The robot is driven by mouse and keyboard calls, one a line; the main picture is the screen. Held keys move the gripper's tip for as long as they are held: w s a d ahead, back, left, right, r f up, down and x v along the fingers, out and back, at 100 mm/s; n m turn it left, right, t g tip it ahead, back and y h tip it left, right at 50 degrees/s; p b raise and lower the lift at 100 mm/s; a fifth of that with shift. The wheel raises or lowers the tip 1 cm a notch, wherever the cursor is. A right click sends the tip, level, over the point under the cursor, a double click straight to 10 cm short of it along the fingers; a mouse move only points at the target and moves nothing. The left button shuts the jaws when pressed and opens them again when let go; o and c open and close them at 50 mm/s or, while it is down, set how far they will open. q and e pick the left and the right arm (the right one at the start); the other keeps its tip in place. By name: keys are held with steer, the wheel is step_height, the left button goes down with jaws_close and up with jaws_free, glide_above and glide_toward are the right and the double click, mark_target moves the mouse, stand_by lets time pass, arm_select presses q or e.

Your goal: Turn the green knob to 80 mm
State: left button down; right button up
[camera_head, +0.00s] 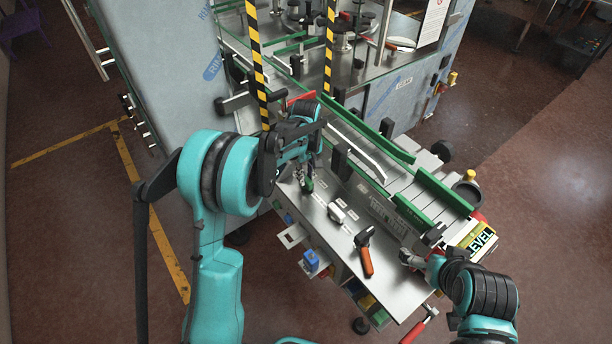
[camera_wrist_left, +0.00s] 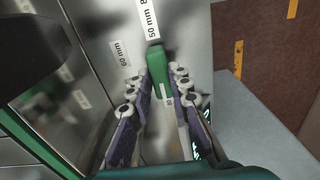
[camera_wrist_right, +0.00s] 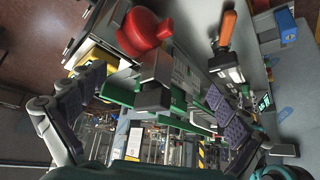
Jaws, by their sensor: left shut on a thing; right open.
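The green knob (camera_wrist_left: 157,64) is a narrow bar on a grey metal panel, between my left gripper's fingers (camera_wrist_left: 158,105) in the left wrist view. My left gripper is shut on it. Printed labels lie around the knob, among them 50 mm (camera_wrist_left: 151,18) and 60 mm (camera_wrist_left: 120,53); a small label by the fingers is too small to read surely. In the head view, my left gripper (camera_head: 306,180) is at the panel's upper left and mostly covers the knob (camera_head: 309,186). My right gripper (camera_head: 408,258) is open and empty near the panel's right edge; it also shows in the right wrist view (camera_wrist_right: 155,115).
A blue item (camera_head: 311,260) is below the panel's left edge. A red-handled part (camera_wrist_right: 145,32) shows near my right gripper.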

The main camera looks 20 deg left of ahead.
stand_by(0.4)
arm_select(q)
steer(key=c, duration=1.4)
jaws_free()
steer(key=shift+r, duration=0.1)
step_height(320, 180, up, 12)
